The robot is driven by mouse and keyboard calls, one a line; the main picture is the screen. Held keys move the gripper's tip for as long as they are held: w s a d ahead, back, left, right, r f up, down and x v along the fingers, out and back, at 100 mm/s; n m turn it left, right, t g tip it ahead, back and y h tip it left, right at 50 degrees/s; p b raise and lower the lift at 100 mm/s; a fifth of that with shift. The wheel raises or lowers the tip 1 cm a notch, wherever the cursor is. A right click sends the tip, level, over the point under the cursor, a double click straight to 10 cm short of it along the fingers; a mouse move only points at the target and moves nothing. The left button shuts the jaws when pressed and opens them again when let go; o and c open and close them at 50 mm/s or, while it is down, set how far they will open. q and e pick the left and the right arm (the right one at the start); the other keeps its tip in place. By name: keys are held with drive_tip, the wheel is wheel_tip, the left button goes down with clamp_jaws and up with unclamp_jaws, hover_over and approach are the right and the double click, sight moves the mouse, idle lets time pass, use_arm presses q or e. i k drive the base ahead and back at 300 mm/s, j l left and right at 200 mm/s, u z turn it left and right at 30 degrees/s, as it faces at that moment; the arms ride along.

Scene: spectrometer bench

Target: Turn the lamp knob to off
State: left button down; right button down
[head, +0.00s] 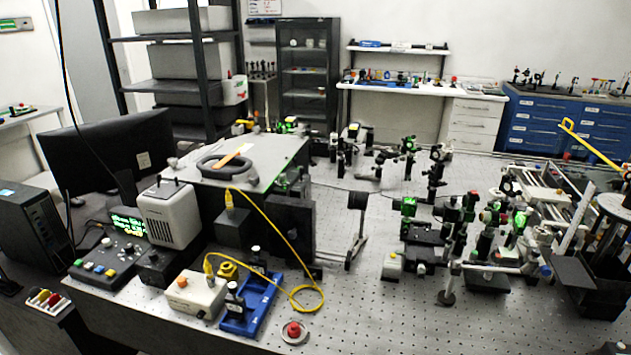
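A light grey vented housing (170,214) with a handle on top, which looks like the lamp, stands at the left front of the bench. A small black box (158,267) sits just in front of it, with what looks like a round knob (153,257) on its face. The knob is small and dark, and I cannot tell its setting. Neither of my grippers shows in the head view.
A white box (196,293), a blue tray (249,305) and a looped yellow cable (268,217) lie to the right of the black box. A red button (294,331) is at the front edge. Optics mounts crowd the right; the perforated bench top (350,310) is clear at front centre.

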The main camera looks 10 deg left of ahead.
sight(181, 281)
drive_tip(key=u, duration=1.25)
drive_tip(key=i+j+u, duration=0.15)
drive_tip(key=i+u, duration=0.25)
drive_tip(key=i, duration=0.05)
